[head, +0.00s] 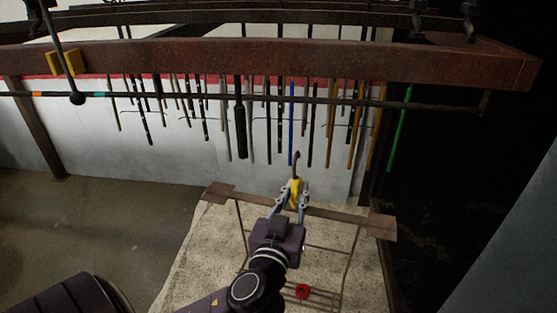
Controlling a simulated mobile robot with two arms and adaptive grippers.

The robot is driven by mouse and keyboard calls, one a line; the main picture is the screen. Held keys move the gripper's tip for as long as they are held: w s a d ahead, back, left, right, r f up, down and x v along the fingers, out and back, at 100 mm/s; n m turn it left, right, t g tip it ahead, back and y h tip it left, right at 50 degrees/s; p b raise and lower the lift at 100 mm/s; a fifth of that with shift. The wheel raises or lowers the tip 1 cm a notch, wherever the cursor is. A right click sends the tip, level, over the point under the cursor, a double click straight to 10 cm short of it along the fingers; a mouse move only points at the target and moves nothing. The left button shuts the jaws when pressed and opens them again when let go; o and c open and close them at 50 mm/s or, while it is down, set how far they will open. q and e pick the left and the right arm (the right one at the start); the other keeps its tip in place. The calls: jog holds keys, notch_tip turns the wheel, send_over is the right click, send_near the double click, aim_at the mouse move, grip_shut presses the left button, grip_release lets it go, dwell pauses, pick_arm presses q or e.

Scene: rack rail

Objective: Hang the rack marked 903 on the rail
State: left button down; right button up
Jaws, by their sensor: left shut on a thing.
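The rack (338,216) is a brown crossbar with flat end plates and a thin wire frame hanging below it. A yellow grip (295,187) with a dark curved hook on top stands at the bar's middle. My left gripper (294,197) is shut on the rack at this yellow grip, in front of the wall. The hook's tip is below the rail (330,101), a thin dark rod running across the view, and apart from it. No number 903 is legible. My right gripper is not in view.
A thick rusty beam (270,63) runs above the rail. Several dark, brown, blue and green rods hang behind the rail. A yellow block (66,63) sits on the beam at left. A pale speckled surface (200,245) lies below the rack; a red round piece (302,291) shows there.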

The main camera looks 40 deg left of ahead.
pick_arm(q)
jog(key=a+r+n+g+y, duration=0.1)
jog(key=a+r+n+y, duration=0.1)
jog(key=a+r+y, duration=0.3)
jog(key=w+a+h+b, duration=0.2)
jog(key=w+a+b, duration=0.1)
jog(key=w+b, duration=0.3)
jog(key=shift+a+r+b, duration=0.3)
jog(key=shift+r+b, duration=0.15)
jog(key=shift+b, duration=0.15)
dwell(1.0)
jog(key=shift+r, duration=0.15)
jog(key=r+p, duration=0.3)
jog(key=shift+w+a+r, duration=0.2)
jog(key=shift+w+r, duration=0.1)
jog(key=shift+w, duration=0.1)
dwell(0.4)
jog(key=shift+w+g, duration=0.1)
jog(key=shift+g, duration=0.2)
jog(key=shift+x, duration=1.15)
jog(key=shift+a, duration=0.1)
